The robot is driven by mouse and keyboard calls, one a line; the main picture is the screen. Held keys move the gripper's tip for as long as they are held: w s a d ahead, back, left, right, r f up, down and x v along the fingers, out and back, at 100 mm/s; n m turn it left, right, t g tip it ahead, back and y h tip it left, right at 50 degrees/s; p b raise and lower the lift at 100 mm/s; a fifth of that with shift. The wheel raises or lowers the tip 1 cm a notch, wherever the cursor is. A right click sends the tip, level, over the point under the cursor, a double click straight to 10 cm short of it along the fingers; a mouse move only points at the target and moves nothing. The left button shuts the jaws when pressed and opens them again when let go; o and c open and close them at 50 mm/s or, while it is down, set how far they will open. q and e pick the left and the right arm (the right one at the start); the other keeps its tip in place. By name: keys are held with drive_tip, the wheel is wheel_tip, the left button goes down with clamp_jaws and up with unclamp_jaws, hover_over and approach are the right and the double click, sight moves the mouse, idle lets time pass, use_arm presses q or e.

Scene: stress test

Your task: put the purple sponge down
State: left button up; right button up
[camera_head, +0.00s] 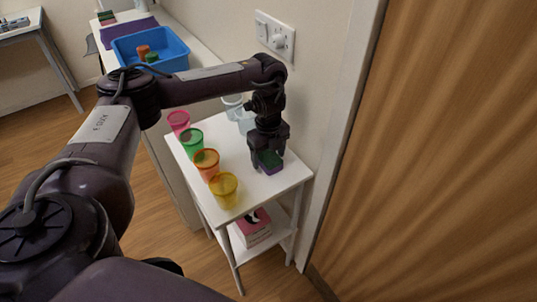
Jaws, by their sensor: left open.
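The purple sponge (271,170), with a green upper face, is at the right side of the small white table (243,200). It appears to rest on the tabletop. My left gripper (268,161) points down over it, with its open fingers on either side of the sponge. The fingers hide part of the sponge, and I cannot tell whether they touch it. My right gripper is not in view.
Pink (179,121), green (192,141), orange (207,163) and yellow (224,188) cups line the table's left edge. Clear cups (233,103) stand behind. A blue bin (150,47) is on the back counter. A wall and wooden door (440,150) lie right.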

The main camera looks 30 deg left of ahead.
sight(270, 155)
use_arm(q)
drive_tip(key=shift+f+b, duration=0.4)
drive_tip(key=shift+b, duration=0.05)
drive_tip(key=r+p, duration=0.1)
drive_tip(key=r, duration=0.1)
drive_tip(key=r+p, duration=0.1)
drive_tip(key=r, duration=0.2)
drive_tip(key=r+p, duration=0.1)
drive_tip(key=r, duration=0.2)
drive_tip(key=shift+w+d+r, duration=0.2)
drive_tip(key=shift+w, duration=0.05)
drive_tip(key=shift+f, duration=0.15)
